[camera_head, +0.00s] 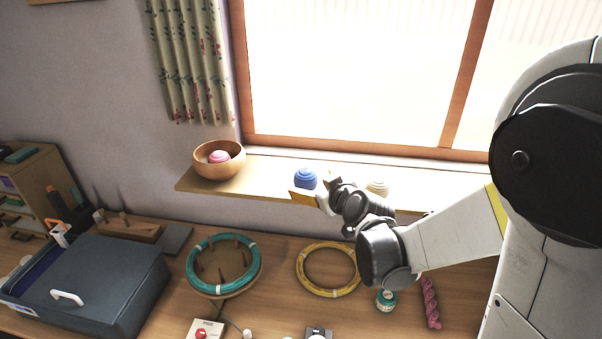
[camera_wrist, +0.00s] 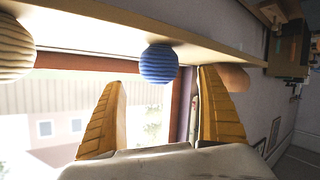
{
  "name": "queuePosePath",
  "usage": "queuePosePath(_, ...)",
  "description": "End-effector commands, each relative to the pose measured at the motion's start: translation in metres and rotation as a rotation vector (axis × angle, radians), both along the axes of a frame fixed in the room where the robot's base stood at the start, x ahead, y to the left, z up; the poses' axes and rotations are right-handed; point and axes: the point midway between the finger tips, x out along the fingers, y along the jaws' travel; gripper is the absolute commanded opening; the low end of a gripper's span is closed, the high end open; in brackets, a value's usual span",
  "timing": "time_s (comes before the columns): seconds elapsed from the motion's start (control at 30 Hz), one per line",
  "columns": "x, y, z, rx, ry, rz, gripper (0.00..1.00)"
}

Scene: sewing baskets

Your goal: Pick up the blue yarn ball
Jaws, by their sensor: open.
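The blue yarn ball (camera_head: 305,179) sits on the wooden window shelf (camera_head: 262,182), below the window. In the wrist view the blue yarn ball (camera_wrist: 159,64) appears beyond the fingertips, between the lines of the two yellow fingers and against the shelf. My gripper (camera_head: 303,197) is at the shelf's front edge, close to the ball in the head view. In the wrist view my gripper (camera_wrist: 162,82) is open, with nothing between its fingers. Whether a finger touches the ball cannot be told.
A cream yarn ball (camera_head: 377,188) is on the shelf to the right, partly behind my arm. A wooden bowl (camera_head: 232,166) with a pink ball (camera_head: 219,157) stands at the left. A teal ring (camera_head: 191,262), a yellow ring (camera_head: 301,275) and a grey case (camera_head: 95,285) are on the table below.

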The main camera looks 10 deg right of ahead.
Motion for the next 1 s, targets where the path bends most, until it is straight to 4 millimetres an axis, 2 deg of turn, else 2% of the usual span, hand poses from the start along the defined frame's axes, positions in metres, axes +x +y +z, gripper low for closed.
queuePosePath(0.27, 0.025, 0.004, -0.012, 0.000, 0.000, 0.001, 0.87)
queuePosePath(0.5, 0.057, 0.007, -0.027, 0.001, 0.000, 0.001, 0.87)
queuePosePath(0.77, 0.062, 0.008, -0.027, 0.000, 0.001, 0.000, 0.87)
queuePosePath(0.8, 0.062, 0.008, -0.027, 0.000, 0.001, 0.000, 0.84)
queuePosePath(0.97, 0.062, 0.008, -0.027, 0.001, 0.001, -0.001, 0.35)
queuePosePath(1.0, 0.062, 0.008, -0.027, 0.001, 0.001, -0.001, 0.30)
